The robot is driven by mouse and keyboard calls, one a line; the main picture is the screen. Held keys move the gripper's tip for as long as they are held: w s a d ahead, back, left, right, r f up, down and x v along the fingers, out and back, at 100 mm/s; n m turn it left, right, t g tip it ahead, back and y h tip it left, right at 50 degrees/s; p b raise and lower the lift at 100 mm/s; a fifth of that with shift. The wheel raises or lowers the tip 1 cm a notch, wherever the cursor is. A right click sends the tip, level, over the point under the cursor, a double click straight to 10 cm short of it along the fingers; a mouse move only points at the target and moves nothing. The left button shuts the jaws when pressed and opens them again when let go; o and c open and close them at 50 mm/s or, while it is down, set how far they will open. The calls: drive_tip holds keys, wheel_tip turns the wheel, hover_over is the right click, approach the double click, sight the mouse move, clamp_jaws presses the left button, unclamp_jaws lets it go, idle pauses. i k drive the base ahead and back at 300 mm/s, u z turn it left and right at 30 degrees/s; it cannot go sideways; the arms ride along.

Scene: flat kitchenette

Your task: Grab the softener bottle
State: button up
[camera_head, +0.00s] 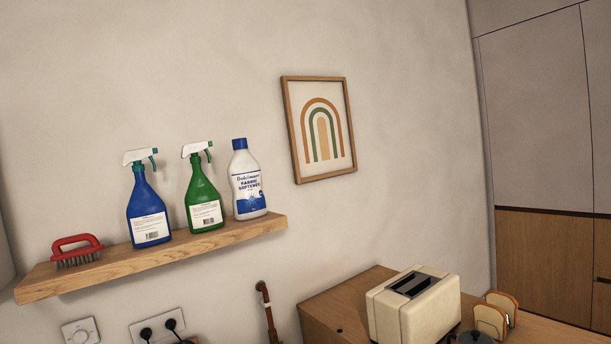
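The softener bottle (247,184) is white with a blue cap and a blue label reading "Fabric Softener". It stands upright near the right end of a wooden wall shelf (100,270). A green spray bottle (202,198) stands close on its left. My gripper is not in view, so its distance from the bottle and its state do not show.
A blue spray bottle (147,210) and a red brush (76,251) also stand on the shelf. A framed picture (289,112) hangs to the right. Below are a toaster (392,316), bread slices (491,320), and wall sockets (157,328). The wall above the shelf is clear.

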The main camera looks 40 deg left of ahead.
sight(243, 172)
drive_tip(key=u, duration=0.15)
drive_tip(key=i, duration=1.25)
drive_tip(key=u, duration=1.05)
drive_tip(key=i, duration=0.6)
drive_tip(key=u, duration=0.3)
drive_tip(key=k, duration=0.95)
drive_tip(key=u, duration=0.2)
drive_tip(key=i, duration=0.9)
drive_tip(key=z, duration=0.1)
